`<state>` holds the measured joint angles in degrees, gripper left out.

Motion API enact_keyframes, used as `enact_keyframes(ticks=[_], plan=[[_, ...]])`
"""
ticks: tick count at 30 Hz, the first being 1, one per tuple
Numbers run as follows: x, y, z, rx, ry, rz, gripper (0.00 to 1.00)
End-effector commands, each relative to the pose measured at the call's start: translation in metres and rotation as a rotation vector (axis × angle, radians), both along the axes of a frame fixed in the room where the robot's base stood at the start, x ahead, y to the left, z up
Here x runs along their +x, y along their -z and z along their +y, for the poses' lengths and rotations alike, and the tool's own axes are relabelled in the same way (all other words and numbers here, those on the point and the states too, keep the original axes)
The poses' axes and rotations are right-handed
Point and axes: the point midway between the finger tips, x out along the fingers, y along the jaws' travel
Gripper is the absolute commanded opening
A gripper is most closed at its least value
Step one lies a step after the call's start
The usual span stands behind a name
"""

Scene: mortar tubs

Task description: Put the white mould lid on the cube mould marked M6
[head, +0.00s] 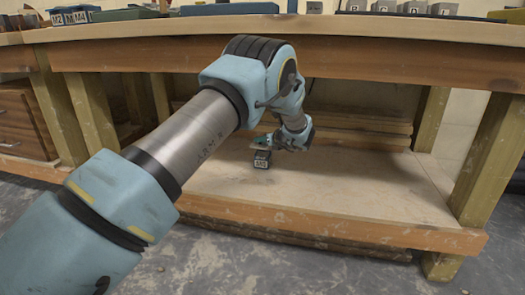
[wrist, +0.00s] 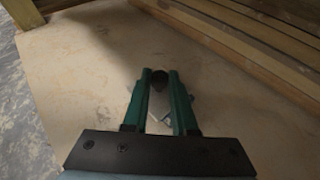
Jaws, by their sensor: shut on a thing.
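A small dark cube mould (head: 262,160) stands on the low wooden shelf. Its white label is small and seems to read M6. My gripper (head: 270,142) is right above it in the head view, reaching down under the bench top. In the wrist view my gripper (wrist: 160,78) is shut on a dark round piece, which looks like a knob. A pale patch, apparently part of the white mould lid (wrist: 158,118), shows between the fingers. The fingers hide most of the lid, and I cannot tell whether it touches the mould.
Stacked planks (wrist: 240,40) line the shelf's back. The shelf (head: 350,190) is bare right of the mould. Posts (head: 470,160) stand at the sides.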

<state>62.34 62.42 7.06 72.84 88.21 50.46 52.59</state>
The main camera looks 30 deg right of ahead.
Motion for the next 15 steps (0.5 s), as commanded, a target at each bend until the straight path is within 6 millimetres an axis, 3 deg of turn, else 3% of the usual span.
enact_keyframes(ticks=[1,4,15], plan=[[0.000,0.015,0.001,0.003,-0.001,0.001,0.00],[0.000,0.029,0.000,0.001,-0.001,0.001,0.00],[0.000,0.033,0.000,0.001,0.000,0.000,0.00]])
